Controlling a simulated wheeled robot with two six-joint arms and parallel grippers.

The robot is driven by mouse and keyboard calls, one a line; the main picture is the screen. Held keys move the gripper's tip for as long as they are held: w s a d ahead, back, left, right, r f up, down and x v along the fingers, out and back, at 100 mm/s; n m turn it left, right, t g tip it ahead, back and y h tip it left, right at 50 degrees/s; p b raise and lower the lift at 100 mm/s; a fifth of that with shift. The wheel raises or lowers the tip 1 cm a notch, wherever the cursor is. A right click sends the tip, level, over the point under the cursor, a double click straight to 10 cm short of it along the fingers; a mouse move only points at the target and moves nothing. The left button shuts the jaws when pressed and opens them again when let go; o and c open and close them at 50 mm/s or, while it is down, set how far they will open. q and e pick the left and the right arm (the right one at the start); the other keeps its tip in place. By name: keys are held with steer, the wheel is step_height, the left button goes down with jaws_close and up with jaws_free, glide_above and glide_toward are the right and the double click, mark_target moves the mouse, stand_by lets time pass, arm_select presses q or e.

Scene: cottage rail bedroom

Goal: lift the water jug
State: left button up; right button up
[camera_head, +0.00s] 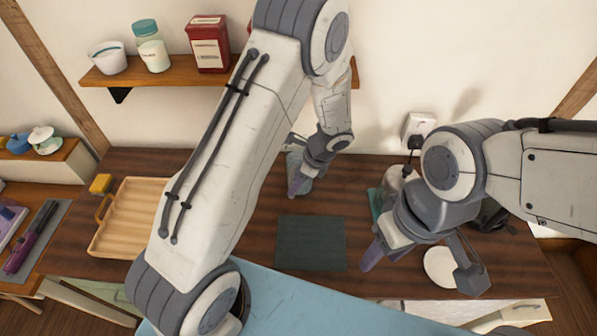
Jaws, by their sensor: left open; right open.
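A pale, translucent vessel (307,184), which looks like the water jug, stands on the dark wooden counter near the wall. It is largely hidden by my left gripper (297,178). My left gripper is open, with one purple finger in front of the vessel; I cannot tell if they touch. My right gripper (421,277) is open and empty, its fingers spread to either side over the counter's front right part, above a white plate (440,264).
A dark square mat (311,243) lies bare mid-counter. A wooden tray (128,218) is at left. A pale, partly hidden object (395,180) stands behind my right gripper, below a wall socket (418,127). A shelf (165,73) holds jars and a red tin (208,44).

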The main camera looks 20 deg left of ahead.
arm_select(q)
steer(key=shift+p+x, duration=0.35)
steer(key=shift+x, duration=1.6)
steer(key=shift+a, duration=0.15)
jaws_close()
steer(key=shift+w+r, duration=0.1)
steer(key=shift+r, duration=0.05)
